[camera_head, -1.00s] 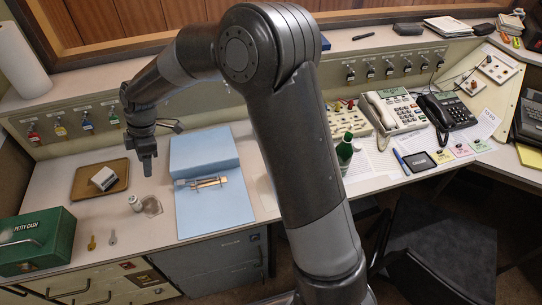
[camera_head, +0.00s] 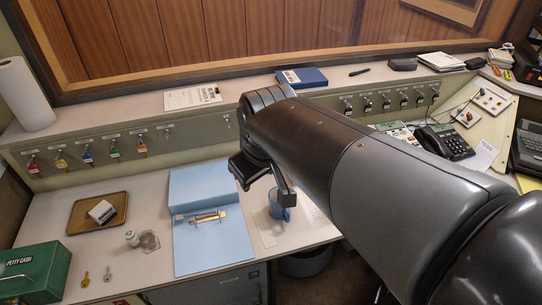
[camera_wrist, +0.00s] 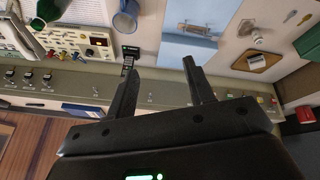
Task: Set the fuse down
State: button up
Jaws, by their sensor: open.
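No fuse shows between the fingers of my gripper (camera_head: 267,192). The jaws are open and empty in the wrist view (camera_wrist: 159,62), above the console near the blue binder's right side. A small white cylinder (camera_head: 131,238), possibly the fuse, stands on the desk left of the blue binder (camera_head: 212,242), beside a small clear dish (camera_head: 149,241). It also shows in the wrist view (camera_wrist: 256,40). A small white block (camera_head: 101,211) lies on the brown tray (camera_head: 82,222). I cannot tell for certain which is the fuse.
A blue mug (camera_head: 279,206) stands partly behind my right finger. A green cash box (camera_head: 36,270) and two loose keys (camera_head: 107,273) are at the left. Hanging keys (camera_head: 87,154) line the back panel. A green bottle (camera_wrist: 46,12) shows in the wrist view. My arm hides the desk's right middle.

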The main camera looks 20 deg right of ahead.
jog(key=s+d+m+t, duration=0.1)
jog(key=s+d+m, duration=0.3)
jog(key=s, duration=0.3)
jog(key=shift+d+f+m, duration=0.15)
jog(key=shift+d+m, duration=0.1)
jog(key=shift+m, duration=0.05)
